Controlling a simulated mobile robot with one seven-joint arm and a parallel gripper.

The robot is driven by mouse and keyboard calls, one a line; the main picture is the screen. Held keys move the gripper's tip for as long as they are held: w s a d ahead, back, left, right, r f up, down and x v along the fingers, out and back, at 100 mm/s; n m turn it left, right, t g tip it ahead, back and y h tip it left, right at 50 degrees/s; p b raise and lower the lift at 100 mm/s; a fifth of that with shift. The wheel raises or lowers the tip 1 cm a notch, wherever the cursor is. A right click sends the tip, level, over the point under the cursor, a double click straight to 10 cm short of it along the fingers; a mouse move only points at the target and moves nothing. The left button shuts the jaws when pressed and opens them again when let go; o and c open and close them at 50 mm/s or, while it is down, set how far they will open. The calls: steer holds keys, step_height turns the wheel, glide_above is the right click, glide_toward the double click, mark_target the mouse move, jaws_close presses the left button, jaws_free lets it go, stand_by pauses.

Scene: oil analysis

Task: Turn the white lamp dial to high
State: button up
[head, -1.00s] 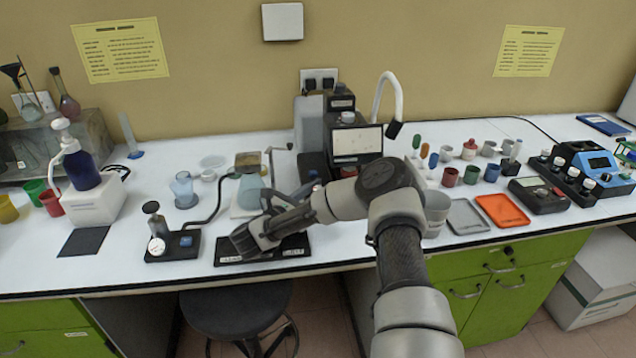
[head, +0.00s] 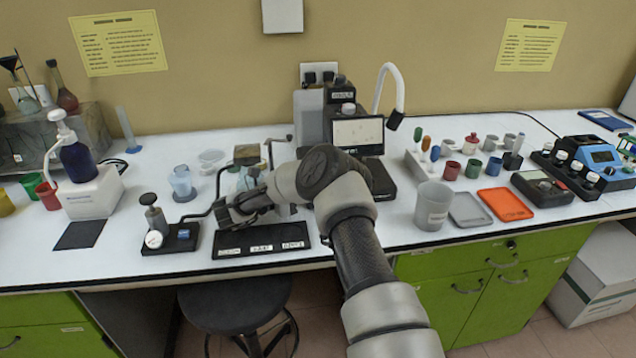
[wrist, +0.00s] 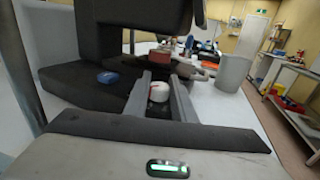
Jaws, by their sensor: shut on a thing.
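My gripper (head: 226,212) is low over the bench, just behind the left part of a black plate (head: 235,241) with several white labels. The label text is too small to read. In the wrist view my two grey fingers (wrist: 160,98) stand on either side of a small round white dial with a red mark (wrist: 159,91). They are closed on it. In the head view the dial is hidden by my gripper. The dial's pointing direction cannot be told.
A black instrument with a screen (head: 358,133) stands behind my arm. A grey cup (head: 432,206) and an orange tray (head: 506,204) are to the right. In the wrist view a blue knob (wrist: 110,77) lies left of my fingers.

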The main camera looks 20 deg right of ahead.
steer(key=o, duration=0.8)
steer(key=a, duration=0.2)
steer(key=s+a, duration=0.1)
steer(key=a, duration=0.4)
steer(key=shift+s+a, duration=0.15)
